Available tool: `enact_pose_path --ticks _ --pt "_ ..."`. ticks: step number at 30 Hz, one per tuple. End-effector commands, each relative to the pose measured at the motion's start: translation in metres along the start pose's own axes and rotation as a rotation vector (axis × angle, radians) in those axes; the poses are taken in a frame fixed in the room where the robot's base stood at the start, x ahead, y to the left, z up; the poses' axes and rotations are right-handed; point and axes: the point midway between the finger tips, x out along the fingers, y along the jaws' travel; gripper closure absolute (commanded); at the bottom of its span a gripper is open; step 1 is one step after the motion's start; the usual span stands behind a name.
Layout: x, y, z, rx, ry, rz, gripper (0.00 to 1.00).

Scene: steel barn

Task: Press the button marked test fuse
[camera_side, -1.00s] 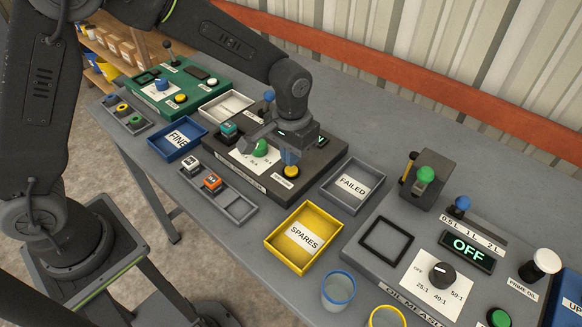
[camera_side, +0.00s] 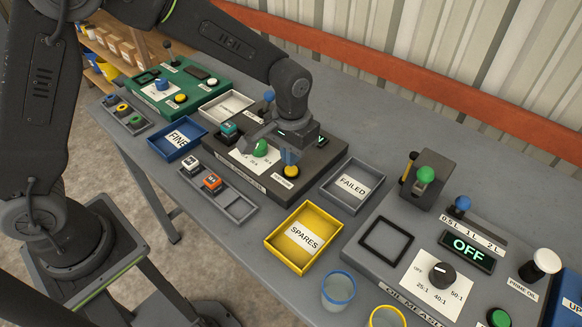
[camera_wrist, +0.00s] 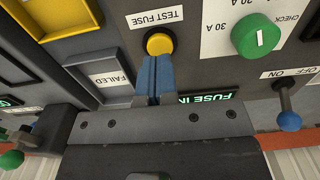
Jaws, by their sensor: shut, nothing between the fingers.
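The yellow button (camera_wrist: 160,43) marked TEST FUSE (camera_wrist: 156,17) is on the dark fuse tester box (camera_wrist: 198,59) in the wrist view. In the side view the button (camera_side: 291,171) is near the front right of the box. My gripper (camera_wrist: 157,60) is shut, its blue fingertips together and empty. The tips are at the button's edge in the wrist view and hide its lower part. In the side view the tips (camera_side: 290,165) are right over the button. I cannot tell whether they touch it or whether it is pressed in.
A green knob (camera_wrist: 256,36) and a blue-tipped ON/OFF lever (camera_wrist: 289,121) are beside the button. A lit display reading "FUSE IN" (camera_wrist: 207,98) is partly hidden by my gripper. The FAILED tray (camera_side: 352,207) and yellow SPARES tray (camera_side: 304,267) are close by.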

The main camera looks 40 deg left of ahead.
Motion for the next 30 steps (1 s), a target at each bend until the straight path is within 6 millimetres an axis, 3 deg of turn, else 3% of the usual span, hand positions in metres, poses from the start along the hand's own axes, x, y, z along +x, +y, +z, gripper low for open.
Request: enact_pose_path --ticks 30 --pt "0.011 0.0 0.0 0.0 0.0 0.0 1.0"
